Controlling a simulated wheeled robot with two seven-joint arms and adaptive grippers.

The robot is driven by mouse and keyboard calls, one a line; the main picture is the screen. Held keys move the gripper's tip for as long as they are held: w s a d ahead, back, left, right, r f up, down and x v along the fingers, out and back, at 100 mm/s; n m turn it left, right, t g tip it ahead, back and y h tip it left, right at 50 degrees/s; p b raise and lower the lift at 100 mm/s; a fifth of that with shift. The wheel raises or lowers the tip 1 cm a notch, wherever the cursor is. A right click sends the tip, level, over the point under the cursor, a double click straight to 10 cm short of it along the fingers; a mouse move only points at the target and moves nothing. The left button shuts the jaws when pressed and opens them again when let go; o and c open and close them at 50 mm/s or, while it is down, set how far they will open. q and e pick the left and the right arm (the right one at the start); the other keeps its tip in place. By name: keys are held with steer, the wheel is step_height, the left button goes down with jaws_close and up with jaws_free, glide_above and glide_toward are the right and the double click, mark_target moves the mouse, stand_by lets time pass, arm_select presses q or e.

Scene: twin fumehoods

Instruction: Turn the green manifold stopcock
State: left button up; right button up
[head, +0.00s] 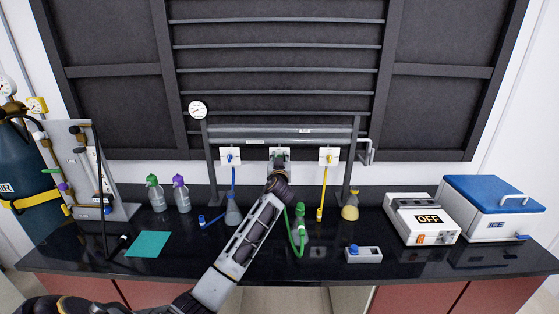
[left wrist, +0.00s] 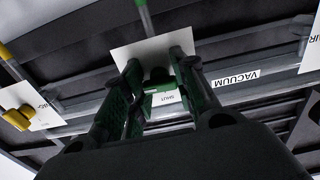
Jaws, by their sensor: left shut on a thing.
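The glass manifold (head: 290,133) runs across the back of the bench with white plates along it. My left gripper (head: 279,163) reaches up to the middle plate and covers most of it. In the left wrist view, the fingers of my left gripper (left wrist: 160,90) stand on both sides of the green stopcock (left wrist: 158,75) and are shut on it. The stopcock sits in front of a white plate (left wrist: 135,55) with a small label reading SHUT. The handle's exact angle is partly hidden by the fingers. My right gripper is not in view.
A blue stopcock (head: 229,157) and a yellow stopcock (head: 329,157) flank the middle plate, with tubing below.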

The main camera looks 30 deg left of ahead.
arm_select(q)
steer(key=shift+m, duration=0.3)
steer(key=o, duration=1.1)
steer(key=shift+c, duration=0.2)
steer(key=shift+s, duration=0.1)
steer(key=v, duration=1.2)
